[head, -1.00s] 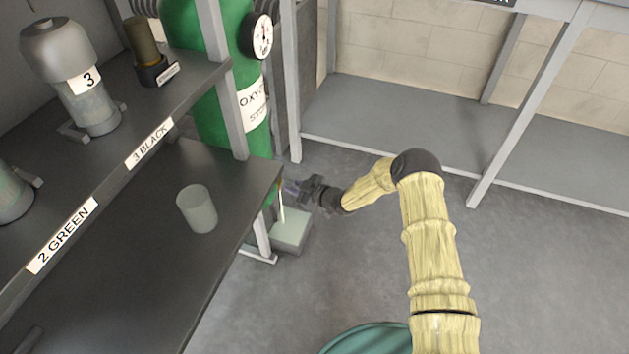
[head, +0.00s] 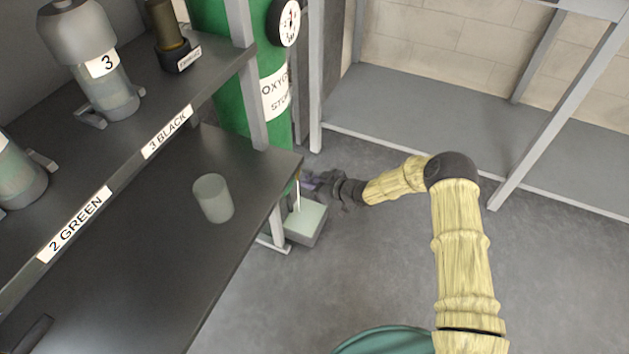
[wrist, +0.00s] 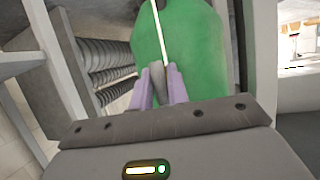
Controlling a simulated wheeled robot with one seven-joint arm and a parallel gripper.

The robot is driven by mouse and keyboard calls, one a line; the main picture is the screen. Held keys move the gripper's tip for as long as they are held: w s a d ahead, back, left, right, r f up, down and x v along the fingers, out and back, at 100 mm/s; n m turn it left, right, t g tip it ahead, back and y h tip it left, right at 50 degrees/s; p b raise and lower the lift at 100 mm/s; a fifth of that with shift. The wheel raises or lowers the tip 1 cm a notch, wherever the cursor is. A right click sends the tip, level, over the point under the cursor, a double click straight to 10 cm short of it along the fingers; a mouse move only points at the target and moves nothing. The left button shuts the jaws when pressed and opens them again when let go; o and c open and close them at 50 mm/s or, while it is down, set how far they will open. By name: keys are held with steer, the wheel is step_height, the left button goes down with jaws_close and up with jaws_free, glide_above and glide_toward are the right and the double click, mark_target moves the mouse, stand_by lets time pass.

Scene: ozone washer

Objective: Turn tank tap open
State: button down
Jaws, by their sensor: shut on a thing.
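The green oxygen tank (head: 272,75) stands behind the shelf post, with a lettered white label and a round gauge (head: 287,22). In the wrist view the green tank body (wrist: 180,45) fills the middle. My gripper (head: 308,184) is low beside the tank, near the shelf's corner. In the wrist view my gripper (wrist: 157,82) has its purple fingers shut on a grey piece (wrist: 157,92), apparently the tank tap's handle. The tap's body and how far it is turned are hidden.
A grey box (head: 306,222) sits on the floor below my gripper. A dark shelf (head: 130,260) with a translucent cup (head: 213,198) is at left. A numbered canister (head: 85,60) stands on the upper shelf. A grey bench (head: 430,110) lies behind; floor at right is clear.

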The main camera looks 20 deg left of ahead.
steer(key=shift+s, duration=0.1)
steer(key=c, duration=1.4)
jaws_free()
steer(key=shift+o, duration=0.2)
steer(key=shift+d, duration=0.1)
steer(key=shift+d+r, duration=0.25)
steer(key=p+v, duration=0.7)
steer(key=v, duration=0.9)
steer(key=shift+d, duration=0.35)
